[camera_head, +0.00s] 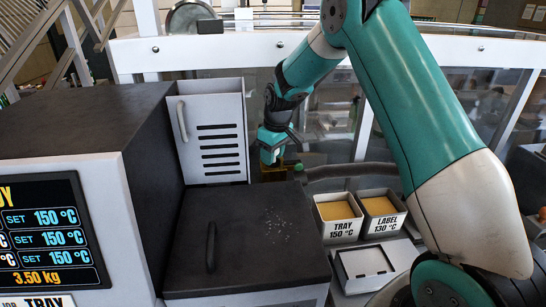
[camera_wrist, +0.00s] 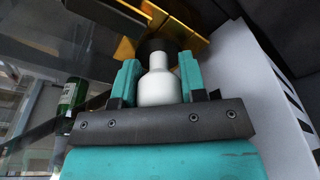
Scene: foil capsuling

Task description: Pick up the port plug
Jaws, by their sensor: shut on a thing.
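The port plug (camera_wrist: 158,86) shows in the wrist view as a white, necked piece with a wide dark end. My gripper (camera_wrist: 159,76) is shut on it, with one teal finger on each side. The dark end points away from the gripper, close to a gold-coloured metal part (camera_wrist: 188,20). I cannot tell whether the two touch. In the head view my gripper (camera_head: 271,158) points down behind the dark-topped machine, right of the slotted panel. The plug cannot be made out there.
A slotted white panel (camera_head: 219,140) stands left of my gripper. A dark lid with a handle (camera_head: 250,238) lies in front. Two tubs of yellow material, TRAY (camera_head: 337,229) and LABEL (camera_head: 382,225), stand to the right. A green bottle (camera_wrist: 74,93) shows at left in the wrist view.

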